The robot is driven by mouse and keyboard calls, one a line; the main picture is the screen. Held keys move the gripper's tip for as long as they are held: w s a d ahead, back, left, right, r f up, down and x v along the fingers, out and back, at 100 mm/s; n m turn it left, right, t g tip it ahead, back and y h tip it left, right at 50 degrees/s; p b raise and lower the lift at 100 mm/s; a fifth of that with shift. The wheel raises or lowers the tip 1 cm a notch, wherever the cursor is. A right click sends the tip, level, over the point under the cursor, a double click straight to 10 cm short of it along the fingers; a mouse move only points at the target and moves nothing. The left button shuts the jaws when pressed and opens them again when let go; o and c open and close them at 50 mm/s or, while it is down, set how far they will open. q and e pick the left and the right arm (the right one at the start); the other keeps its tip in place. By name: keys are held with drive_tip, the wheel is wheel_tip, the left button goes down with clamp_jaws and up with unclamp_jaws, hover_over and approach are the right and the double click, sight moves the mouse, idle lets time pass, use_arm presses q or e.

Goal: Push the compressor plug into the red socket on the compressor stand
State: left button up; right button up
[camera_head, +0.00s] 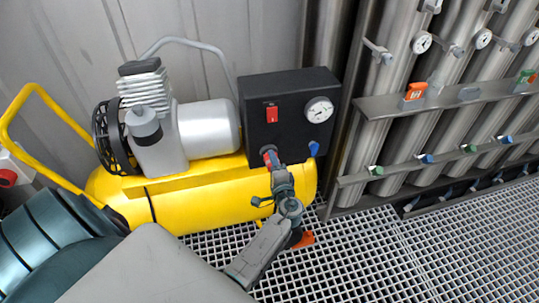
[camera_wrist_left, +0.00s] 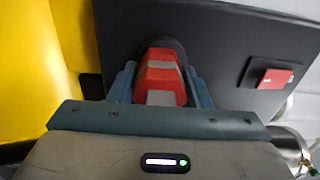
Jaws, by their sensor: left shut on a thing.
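The compressor stand (camera_head: 290,92) is a black box beside the yellow compressor, with a red switch (camera_head: 271,113) and a round gauge on its front. My left gripper (camera_head: 272,162) is shut on the red compressor plug (camera_wrist_left: 160,75), low on the left of that front. In the left wrist view the plug, red with grey parts, sits between the two fingers and points at a dark round socket rim (camera_wrist_left: 168,47) on the black face. The plug's front end overlaps this rim; I cannot tell how deep it sits. Its front and most of the socket are hidden. My right gripper is not in view.
The yellow compressor tank (camera_head: 215,200) lies left of and below the stand. A blue valve handle (camera_head: 314,148) is close to the right of the gripper. Steel vessels (camera_head: 390,95) with gauges and a rail (camera_head: 450,163) stand at the right.

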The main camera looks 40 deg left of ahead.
use_arm(q)
drive_tip(key=shift+s+d+r, duration=0.1)
drive_tip(key=shift+s+d, duration=0.25)
drive_tip(key=shift+b+v, duration=0.55)
drive_tip(key=shift+v, duration=1.65)
